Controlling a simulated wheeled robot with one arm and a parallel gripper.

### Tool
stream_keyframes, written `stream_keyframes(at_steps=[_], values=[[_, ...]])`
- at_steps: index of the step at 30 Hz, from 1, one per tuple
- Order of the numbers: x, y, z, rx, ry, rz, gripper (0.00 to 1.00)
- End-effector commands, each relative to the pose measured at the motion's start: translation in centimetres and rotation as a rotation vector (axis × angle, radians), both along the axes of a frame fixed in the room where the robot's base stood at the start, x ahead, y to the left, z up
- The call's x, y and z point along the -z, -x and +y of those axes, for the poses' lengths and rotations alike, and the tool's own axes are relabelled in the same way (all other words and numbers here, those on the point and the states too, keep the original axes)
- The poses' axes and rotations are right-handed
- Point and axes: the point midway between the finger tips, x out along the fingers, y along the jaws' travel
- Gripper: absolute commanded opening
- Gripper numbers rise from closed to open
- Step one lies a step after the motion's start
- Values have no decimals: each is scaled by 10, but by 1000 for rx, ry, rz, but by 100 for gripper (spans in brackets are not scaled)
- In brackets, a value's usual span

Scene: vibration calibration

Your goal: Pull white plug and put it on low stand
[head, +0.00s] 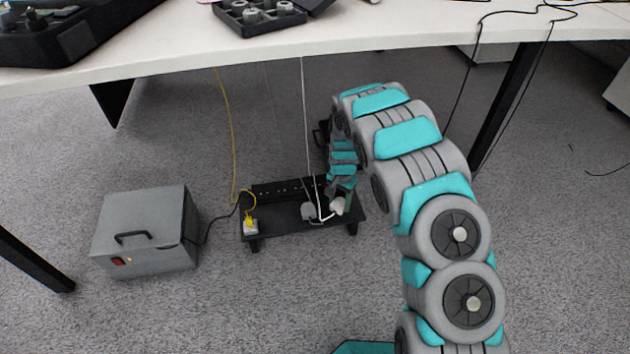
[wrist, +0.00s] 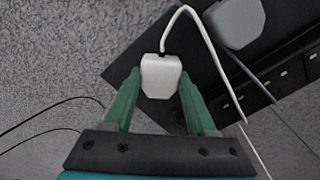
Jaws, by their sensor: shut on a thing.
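The white plug (wrist: 160,76) sits between the green fingers of my gripper (wrist: 160,82), which is shut on it in the wrist view. A white cable runs from its far end. In the head view the white plug (head: 337,206) shows small at the right part of the low black stand (head: 280,226), with my gripper (head: 346,199) beside it. The stand (wrist: 190,45) lies behind the plug in the wrist view. I cannot tell whether the plug touches the stand.
A grey plug (head: 309,210) lies left of the white one. A yellow-corded plug (head: 250,225) is at the stand's left end. A black socket strip (head: 285,189) runs along the back. A grey box (head: 148,230) stands left. The white table (head: 200,42) overhangs behind.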

Motion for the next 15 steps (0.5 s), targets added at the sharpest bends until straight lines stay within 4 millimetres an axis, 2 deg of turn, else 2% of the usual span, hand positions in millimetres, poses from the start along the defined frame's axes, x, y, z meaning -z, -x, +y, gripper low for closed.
stream_keyframes(at_steps=[2, 3, 12, 15], values=[[1, 0, 0, 0, 0, 0, 3], [1, 0, 0, 0, 0, 0, 59], [1, 0, 0, 0, 0, 0, 91], [1, 0, 0, 0, 0, 0, 91]])
